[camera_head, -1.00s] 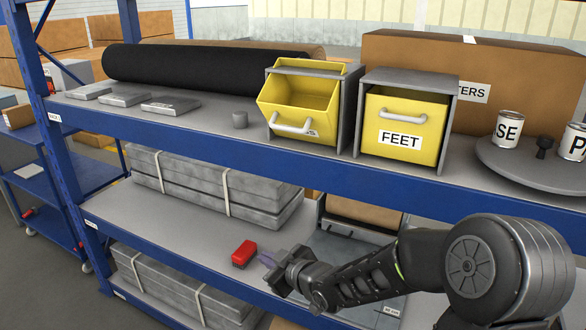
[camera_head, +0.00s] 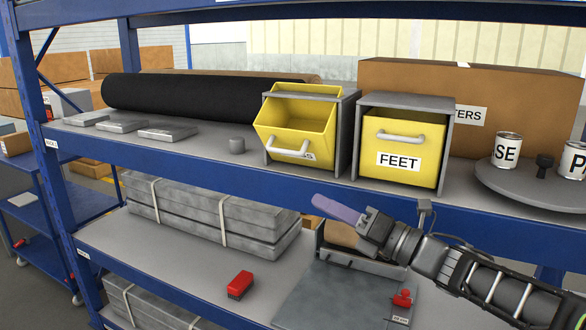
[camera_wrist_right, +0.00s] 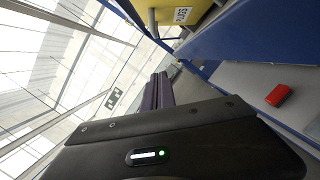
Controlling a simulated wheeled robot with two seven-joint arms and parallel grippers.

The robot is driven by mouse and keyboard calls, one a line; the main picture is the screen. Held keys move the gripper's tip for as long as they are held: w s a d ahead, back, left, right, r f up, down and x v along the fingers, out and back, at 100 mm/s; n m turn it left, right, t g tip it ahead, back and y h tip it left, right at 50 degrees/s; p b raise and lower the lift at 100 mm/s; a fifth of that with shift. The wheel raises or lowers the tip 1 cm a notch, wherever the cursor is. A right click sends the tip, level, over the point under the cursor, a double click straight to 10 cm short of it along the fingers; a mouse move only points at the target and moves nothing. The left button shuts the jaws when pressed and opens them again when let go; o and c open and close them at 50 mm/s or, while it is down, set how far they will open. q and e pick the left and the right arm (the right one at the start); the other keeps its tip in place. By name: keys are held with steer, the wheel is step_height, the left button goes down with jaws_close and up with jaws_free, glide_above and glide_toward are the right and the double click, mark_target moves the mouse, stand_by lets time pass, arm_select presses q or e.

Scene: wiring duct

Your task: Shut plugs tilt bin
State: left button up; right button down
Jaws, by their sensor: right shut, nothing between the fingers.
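The plugs tilt bin (camera_head: 290,128) is yellow with a white handle and sits tilted open in a grey housing on the upper shelf. Its label is mostly hidden by the handle; only the end of the word shows. A corner of the bin and its label also show at the top of the right wrist view (camera_wrist_right: 180,15). My right gripper (camera_head: 338,209) is shut and empty, with purple fingers pointing up and left. It is in front of the upper shelf's blue edge, below and right of the tilted bin, not touching it. My left gripper is out of view.
A shut yellow FEET bin (camera_head: 402,143) stands to the right. Further right is a grey turntable (camera_head: 520,190) with cans. A red block (camera_head: 240,285) lies on the lower shelf (camera_head: 185,262).

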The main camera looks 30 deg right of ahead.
mark_target(302, 132)
steer(key=w+a+r+p, duration=0.2)
steer(key=w+r+p, duration=0.1)
steer(key=w, duration=0.7)
steer(key=shift+w+r+p, duration=0.2)
steer(key=shift+r+p, duration=0.2)
steer(key=shift+r, duration=0.45)
steer(key=shift+r, duration=0.2)
